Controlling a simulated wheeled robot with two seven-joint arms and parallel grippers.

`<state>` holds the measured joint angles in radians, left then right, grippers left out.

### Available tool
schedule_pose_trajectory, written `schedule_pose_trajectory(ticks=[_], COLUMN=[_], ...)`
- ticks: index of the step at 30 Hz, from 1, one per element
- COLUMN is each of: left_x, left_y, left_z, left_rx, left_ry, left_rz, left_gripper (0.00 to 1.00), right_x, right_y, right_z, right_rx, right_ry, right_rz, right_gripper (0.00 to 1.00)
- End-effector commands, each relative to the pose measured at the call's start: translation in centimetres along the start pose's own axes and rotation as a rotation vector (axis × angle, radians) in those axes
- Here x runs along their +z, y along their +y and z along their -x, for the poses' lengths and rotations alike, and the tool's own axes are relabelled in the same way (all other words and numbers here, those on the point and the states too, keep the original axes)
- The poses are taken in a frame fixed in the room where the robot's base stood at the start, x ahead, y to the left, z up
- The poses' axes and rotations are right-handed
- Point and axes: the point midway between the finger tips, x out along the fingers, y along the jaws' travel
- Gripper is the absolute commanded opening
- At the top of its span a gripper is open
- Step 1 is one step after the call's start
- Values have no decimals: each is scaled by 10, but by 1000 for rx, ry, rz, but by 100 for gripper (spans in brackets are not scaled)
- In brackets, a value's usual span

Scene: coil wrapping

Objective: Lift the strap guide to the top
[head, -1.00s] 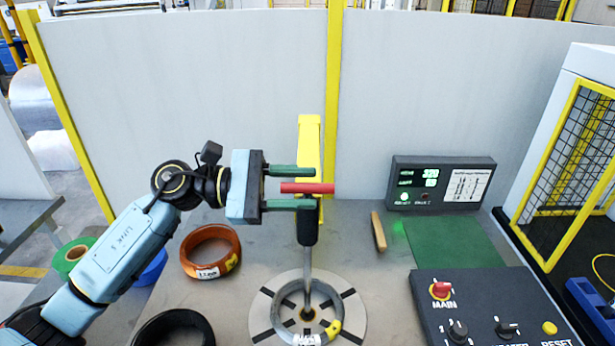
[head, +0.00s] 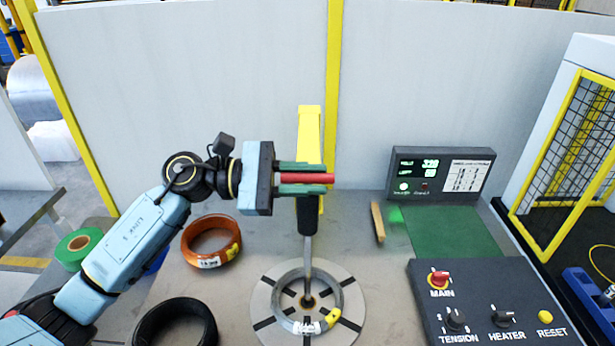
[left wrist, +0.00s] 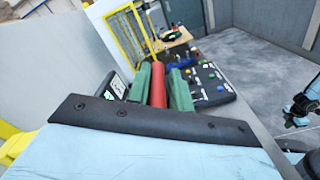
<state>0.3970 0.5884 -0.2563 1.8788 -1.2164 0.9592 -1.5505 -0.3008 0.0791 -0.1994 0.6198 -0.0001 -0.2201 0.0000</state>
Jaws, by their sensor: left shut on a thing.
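The strap guide is a dark head with a red handle (head: 308,179) on a yellow upright post (head: 309,135), with a grey curved arm (head: 308,250) hanging below. My left gripper (head: 318,178) is shut on the red handle, with a green finger above and below it. In the left wrist view the red handle (left wrist: 158,85) lies between the two green fingers. A grey coil (head: 335,285) with a yellow and white label stands on the round turntable (head: 272,328) under the guide. The right gripper is not in view.
An orange coil (head: 211,241) and a black coil (head: 175,322) lie on the left of the table. A wooden-handled tool (head: 378,222), a green mat (head: 440,235), a display box (head: 440,175) and a control panel (head: 485,305) are on the right. A grey wall stands behind.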

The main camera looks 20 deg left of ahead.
Motion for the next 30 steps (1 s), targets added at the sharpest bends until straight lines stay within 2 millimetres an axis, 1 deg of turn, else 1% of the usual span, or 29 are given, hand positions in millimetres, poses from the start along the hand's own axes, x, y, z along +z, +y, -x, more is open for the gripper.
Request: schedule_pose_trajectory(ticks=[1,5,8,11,15,21,24,27,30], left_x=[2,12,28,49,85,132,152,167,177], left_y=[4,12,22,36,60,91,104,114,121], left_z=[1,2,2,2,2,2,3,2,2], left_rx=[9,10,11,12,13,14,14,14,13], left_ry=[1,2,1,2,1,1,1,1,1], left_rz=[-8,-12,-15,-18,-19,-17,-14,-13,-11], left_gripper=[0,0,0,0,0,0,0,0,0], right_x=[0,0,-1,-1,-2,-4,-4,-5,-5], right_y=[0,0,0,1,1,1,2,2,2], right_z=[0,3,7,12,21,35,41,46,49], right_rx=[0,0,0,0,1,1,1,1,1], right_ry=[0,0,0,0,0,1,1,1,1], right_rz=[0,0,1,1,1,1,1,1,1], right_gripper=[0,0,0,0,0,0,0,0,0])
